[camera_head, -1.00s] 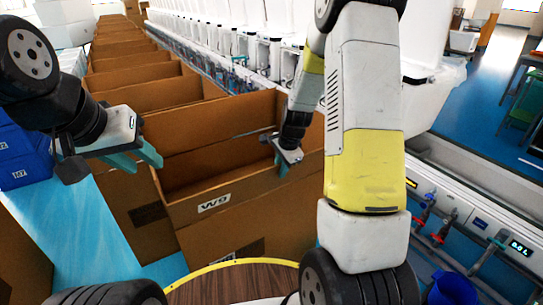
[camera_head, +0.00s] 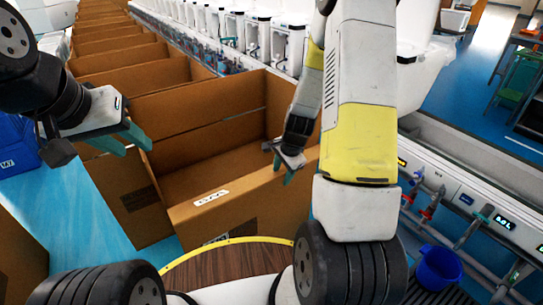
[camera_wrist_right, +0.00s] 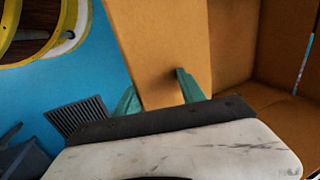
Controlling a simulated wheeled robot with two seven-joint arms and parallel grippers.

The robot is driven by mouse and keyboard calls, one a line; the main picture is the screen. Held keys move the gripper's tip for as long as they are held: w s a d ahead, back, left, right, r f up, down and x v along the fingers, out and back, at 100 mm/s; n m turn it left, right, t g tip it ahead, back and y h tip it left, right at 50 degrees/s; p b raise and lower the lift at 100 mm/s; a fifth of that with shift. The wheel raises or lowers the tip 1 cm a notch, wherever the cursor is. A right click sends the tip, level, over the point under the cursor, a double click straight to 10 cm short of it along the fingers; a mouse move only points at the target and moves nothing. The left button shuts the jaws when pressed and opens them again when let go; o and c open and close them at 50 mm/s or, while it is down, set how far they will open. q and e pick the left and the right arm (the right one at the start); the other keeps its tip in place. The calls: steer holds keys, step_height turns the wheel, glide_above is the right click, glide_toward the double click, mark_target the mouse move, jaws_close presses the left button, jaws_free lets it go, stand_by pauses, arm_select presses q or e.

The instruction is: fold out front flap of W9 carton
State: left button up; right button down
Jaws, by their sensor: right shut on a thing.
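The W9 carton (camera_head: 208,158) is a brown open box in front of me, with a white label on its front panel. Its front flap (camera_head: 250,208) is tilted outward toward me. My right gripper (camera_head: 285,168) is at the flap's top edge near its right end. In the right wrist view the same gripper (camera_wrist_right: 160,92) has one teal finger on each side of the flap (camera_wrist_right: 158,50), shut on it. My left gripper (camera_head: 128,140) has its teal fingers apart and empty, at the carton's left side.
More open brown cartons (camera_head: 110,55) stand in a row behind. Blue crates (camera_head: 18,150) are at the left. White toilets (camera_head: 262,35) line the conveyor at the back. A blue bucket (camera_head: 440,268) is at the lower right. Blue floor shows left of the carton.

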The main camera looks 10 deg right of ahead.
steer(key=shift+s+a+f, duration=0.1)
steer(key=shift+a+f, duration=0.05)
steer(key=shift+f, duration=0.05)
steer(key=c, duration=1.2)
jaws_free()
steer(key=c, duration=0.4)
steer(key=shift+w, duration=0.2)
steer(key=shift+r, duration=0.1)
steer(key=v, duration=0.7)
steer(key=shift+s+r, duration=0.15)
steer(key=shift+r, duration=0.15)
